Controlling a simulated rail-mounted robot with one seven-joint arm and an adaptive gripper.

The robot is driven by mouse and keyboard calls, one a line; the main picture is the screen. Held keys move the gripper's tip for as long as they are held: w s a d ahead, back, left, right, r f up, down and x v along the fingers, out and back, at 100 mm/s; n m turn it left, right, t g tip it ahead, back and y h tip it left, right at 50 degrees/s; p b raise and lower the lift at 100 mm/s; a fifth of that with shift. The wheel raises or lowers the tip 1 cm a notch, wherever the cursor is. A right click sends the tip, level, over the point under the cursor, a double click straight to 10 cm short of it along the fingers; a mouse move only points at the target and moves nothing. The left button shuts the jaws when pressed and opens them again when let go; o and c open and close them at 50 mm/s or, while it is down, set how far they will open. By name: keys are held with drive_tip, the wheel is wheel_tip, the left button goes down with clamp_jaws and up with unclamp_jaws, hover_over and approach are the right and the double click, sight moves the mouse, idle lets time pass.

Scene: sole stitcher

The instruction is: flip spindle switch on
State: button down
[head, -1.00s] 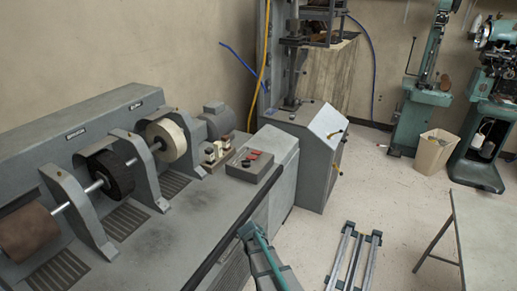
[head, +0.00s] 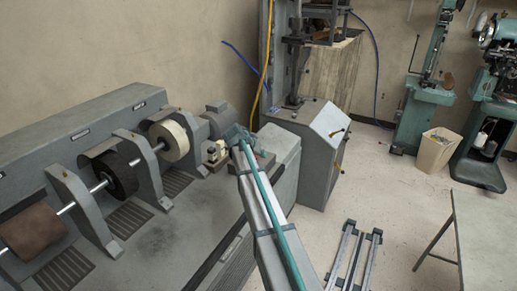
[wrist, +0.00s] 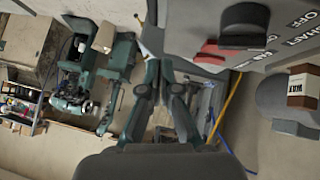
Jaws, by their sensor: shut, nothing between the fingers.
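The grey control box (wrist: 285,20) fills the upper right of the wrist view, with a black knob (wrist: 244,22) and red switch parts (wrist: 209,54) beside white lettering that includes OFF, SHAFT and what looks like FAN. Which switch is the spindle switch, and its position, I cannot tell. My gripper (wrist: 159,62) is shut and empty, its fingertips to the left of the red parts; contact is not clear. In the head view my gripper (head: 238,132) is over the control box, and my arm hides most of its face; a little red (head: 261,154) shows beside it.
The grinding machine's shaft carries a brown roller (head: 31,230), a black wheel (head: 118,173) and a cream wheel (head: 170,140). Small labelled containers (head: 214,151) stand left of my gripper. A grey cabinet (head: 312,135) stands behind. Open floor lies to the right.

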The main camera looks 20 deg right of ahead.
drive_tip(key=w+a+r+t, duration=0.1)
drive_tip(key=w+a+r, duration=0.2)
drive_tip(key=w+r, duration=0.2)
wheel_tip(320, 180, up, 2)
drive_tip(key=shift+w+a+r+m, duration=0.2)
drive_tip(key=shift+w+a+m, duration=0.05)
drive_tip(key=shift+w+m, duration=0.15)
drive_tip(key=p+x, duration=0.4)
drive_tip(key=x, duration=0.6)
drive_tip(key=shift+w, duration=0.15)
drive_tip(key=shift+s+f+p, duration=0.25)
drive_tip(key=shift+f+p, duration=0.15)
drive_tip(key=shift+f, duration=0.8)
drive_tip(key=shift+s+d+f, duration=0.1)
drive_tip(key=shift+f, duration=0.8)
drive_tip(key=shift+f, duration=0.1)
